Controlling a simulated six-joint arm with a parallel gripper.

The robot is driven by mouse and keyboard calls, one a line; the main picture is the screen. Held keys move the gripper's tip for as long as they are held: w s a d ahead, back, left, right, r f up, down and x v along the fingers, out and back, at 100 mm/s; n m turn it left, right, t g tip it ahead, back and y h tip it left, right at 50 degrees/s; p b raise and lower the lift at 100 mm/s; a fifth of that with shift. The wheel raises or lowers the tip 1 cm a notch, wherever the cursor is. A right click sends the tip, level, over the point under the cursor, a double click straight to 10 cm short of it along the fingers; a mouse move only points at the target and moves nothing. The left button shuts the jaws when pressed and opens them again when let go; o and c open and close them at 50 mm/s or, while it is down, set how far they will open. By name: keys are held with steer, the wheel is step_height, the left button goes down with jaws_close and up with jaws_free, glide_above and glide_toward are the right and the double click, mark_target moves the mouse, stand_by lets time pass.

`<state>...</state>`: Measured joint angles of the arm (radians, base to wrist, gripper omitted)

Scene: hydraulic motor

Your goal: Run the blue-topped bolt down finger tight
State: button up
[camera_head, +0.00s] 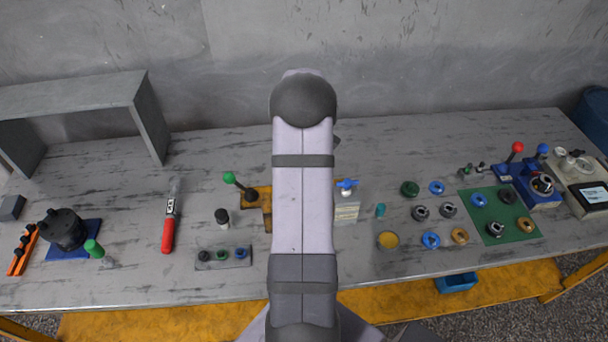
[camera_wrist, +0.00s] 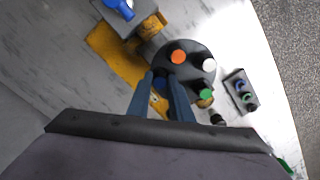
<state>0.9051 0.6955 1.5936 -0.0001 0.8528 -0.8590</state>
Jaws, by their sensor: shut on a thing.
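The round dark motor (camera_wrist: 190,52) shows in the wrist view, with orange (camera_wrist: 178,57), white (camera_wrist: 209,65) and green (camera_wrist: 206,95) tops on its face. My gripper (camera_wrist: 160,80) reaches over the motor's near edge, its two fingers close together at the fourth bolt place. It is shut on the blue-topped bolt (camera_wrist: 161,83), of which only a small dark blue patch shows between the fingertips. How deep the bolt sits cannot be told. In the head view my arm hides the motor and the fingertips.
A yellow fixture (camera_wrist: 115,52) lies beside the motor. A block with a blue handle (camera_head: 347,185) stands right of my arm. A small rack (camera_head: 222,257) with capped parts lies near the front edge. Several rings and a green mat (camera_head: 510,232) lie to the right.

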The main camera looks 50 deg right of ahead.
steer(key=shift+m+p, duration=0.35)
steer(key=shift+m, duration=1.35)
steer(key=o, duration=0.6)
steer(key=shift+r, duration=0.15)
steer(key=shift+r+p, duration=1.8)
steer(key=shift+r, duration=0.35)
steer(key=shift+f, duration=0.1)
